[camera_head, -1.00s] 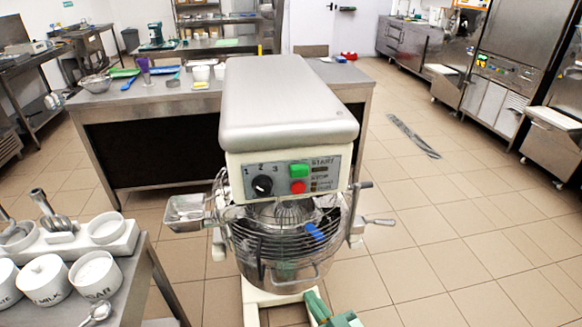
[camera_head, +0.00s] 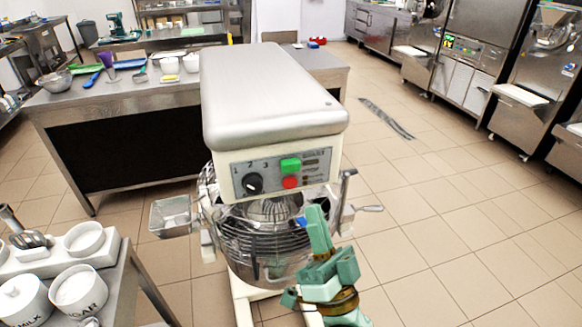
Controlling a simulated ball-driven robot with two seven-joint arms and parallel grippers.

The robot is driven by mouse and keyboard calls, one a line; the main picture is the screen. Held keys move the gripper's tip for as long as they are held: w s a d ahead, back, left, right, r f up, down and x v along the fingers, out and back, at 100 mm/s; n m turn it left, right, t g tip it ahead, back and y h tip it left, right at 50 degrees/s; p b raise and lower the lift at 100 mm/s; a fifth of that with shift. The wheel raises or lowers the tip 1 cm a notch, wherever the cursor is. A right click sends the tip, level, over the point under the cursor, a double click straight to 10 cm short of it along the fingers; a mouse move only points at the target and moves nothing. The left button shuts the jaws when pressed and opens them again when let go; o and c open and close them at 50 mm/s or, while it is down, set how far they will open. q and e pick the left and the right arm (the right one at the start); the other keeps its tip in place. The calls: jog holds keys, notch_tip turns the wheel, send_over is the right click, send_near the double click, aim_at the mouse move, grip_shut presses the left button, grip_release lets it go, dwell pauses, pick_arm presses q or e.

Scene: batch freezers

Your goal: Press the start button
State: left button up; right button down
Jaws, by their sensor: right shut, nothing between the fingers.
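The mixer (camera_head: 272,95) stands in the middle of the head view, with a silver top and a cream body. Its control panel has a green start button (camera_head: 291,164), a red stop button (camera_head: 290,182) beneath it and a black dial (camera_head: 252,183) to the left. My right gripper (camera_head: 318,222) is shut and empty. It points up in front of the mixer's wire-guarded bowl (camera_head: 250,245), below and slightly right of the buttons, and appears apart from them. It hides part of the bowl's right side. My left gripper is not in view.
A counter with white pots (camera_head: 79,289) is at the lower left. A steel worktable (camera_head: 110,92) with bowls and utensils stands behind the mixer. A metal tray (camera_head: 170,215) sticks out left of the bowl. The tiled floor to the right is clear, except for a floor grate (camera_head: 386,117).

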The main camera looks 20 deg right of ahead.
aim_at(290, 166)
jog(key=shift+w, duration=0.15)
jog(key=w+b, duration=0.2)
jog(key=w, duration=0.6)
jog(key=shift+w+a+b, duration=0.15)
jog(key=shift+w+b, duration=0.1)
jog(key=shift+b, duration=0.15)
jog(key=shift+w, duration=0.1)
dwell(1.6)
jog(key=shift+w, duration=0.3)
